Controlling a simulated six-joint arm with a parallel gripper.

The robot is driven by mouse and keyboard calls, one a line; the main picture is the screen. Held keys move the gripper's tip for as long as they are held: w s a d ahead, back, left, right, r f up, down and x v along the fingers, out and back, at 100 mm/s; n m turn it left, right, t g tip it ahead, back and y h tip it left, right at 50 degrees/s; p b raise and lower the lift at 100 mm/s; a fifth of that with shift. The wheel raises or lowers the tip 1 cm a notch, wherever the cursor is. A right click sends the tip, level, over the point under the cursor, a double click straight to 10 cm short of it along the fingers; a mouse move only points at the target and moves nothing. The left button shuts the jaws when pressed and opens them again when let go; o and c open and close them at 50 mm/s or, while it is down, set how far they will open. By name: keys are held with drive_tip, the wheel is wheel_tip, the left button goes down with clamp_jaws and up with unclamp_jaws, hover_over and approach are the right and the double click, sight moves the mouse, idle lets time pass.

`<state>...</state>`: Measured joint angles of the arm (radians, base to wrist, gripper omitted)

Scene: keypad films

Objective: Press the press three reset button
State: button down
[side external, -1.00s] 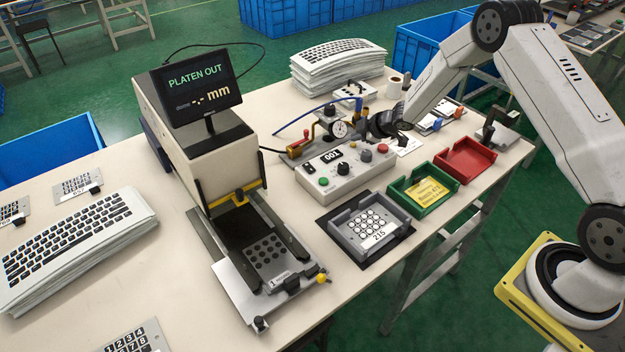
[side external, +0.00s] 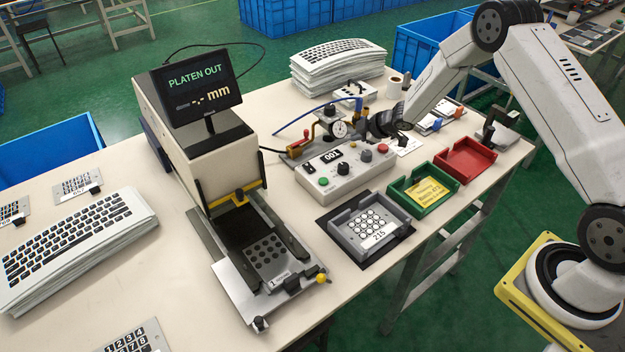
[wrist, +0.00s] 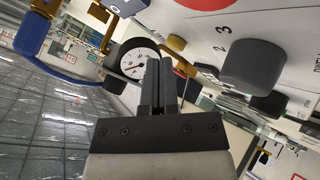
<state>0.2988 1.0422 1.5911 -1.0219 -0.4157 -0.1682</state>
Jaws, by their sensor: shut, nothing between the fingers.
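The grey control box (side external: 334,173) stands mid-table with a small display reading 001, a green button (side external: 323,181), dark knobs and a red button (side external: 383,149). I cannot read which control is the press three reset. In the wrist view a black knob (wrist: 254,66) sits beside the printed numbers 2 and 3, and part of a red round button (wrist: 203,3) shows at the top edge. My gripper (wrist: 160,62) is shut and empty, apart from these controls in that view. In the side view it is behind the box, near the gauge, its fingertips hard to make out.
A dial gauge (side external: 340,129) with brass fittings and a blue hose stands behind the box. The press (side external: 215,150), its screen reading PLATEN OUT, is to the left. Grey (side external: 396,243), green (side external: 441,203) and red (side external: 484,153) trays lie at the front right.

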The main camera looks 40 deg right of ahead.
sight(356, 146)
drive_tip(key=shift+f, duration=0.45)
idle(0.6)
drive_tip(key=shift+r, duration=0.55)
idle(0.3)
drive_tip(key=shift+r, duration=2.85)
